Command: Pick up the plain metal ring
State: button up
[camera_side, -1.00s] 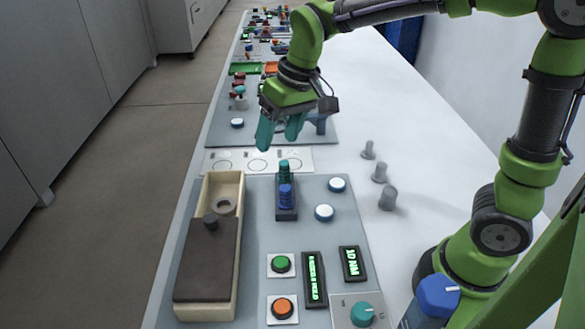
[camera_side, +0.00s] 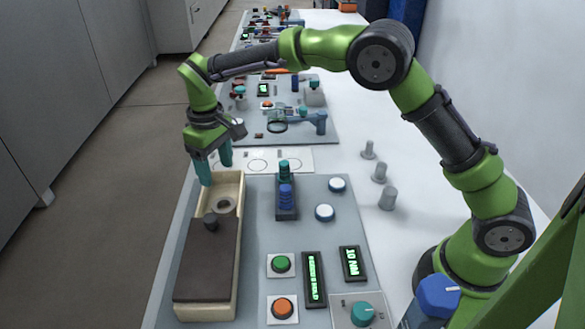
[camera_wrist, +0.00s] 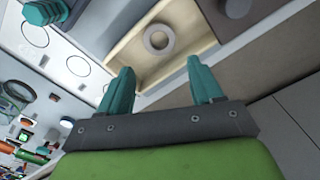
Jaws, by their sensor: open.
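The plain metal ring (camera_side: 225,204) is grey and lies flat in the uncovered far end of a cream tray (camera_side: 239,240). It also shows in the wrist view (camera_wrist: 159,39), near the top centre. My gripper (camera_side: 216,172) has two teal fingers, spread apart and empty. In the side view it hangs above the far left corner of the tray, higher than the ring and a little beyond it. In the wrist view (camera_wrist: 163,82) the fingertips sit below the ring in the picture, with clear space between them.
A dark brown cover (camera_side: 208,265) with a grey knob (camera_side: 211,222) covers the near part of the tray. Right of the tray stand a blue and green stack on a post (camera_side: 285,194), white buttons (camera_side: 325,213) and green (camera_side: 281,263) and orange (camera_side: 283,307) buttons. Grey pegs (camera_side: 388,198) stand farther right.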

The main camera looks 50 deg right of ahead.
aim_at(225, 210)
notch_tip(225, 210, down, 11)
jog(key=shift+d+r, duration=0.1)
jog(key=shift+r, duration=0.05)
dwell(0.4)
jog(key=shift+c, duration=0.4)
jog(key=c, duration=0.7)
jog(key=shift+c, duration=0.3)
jog(key=shift+r, duration=0.15)
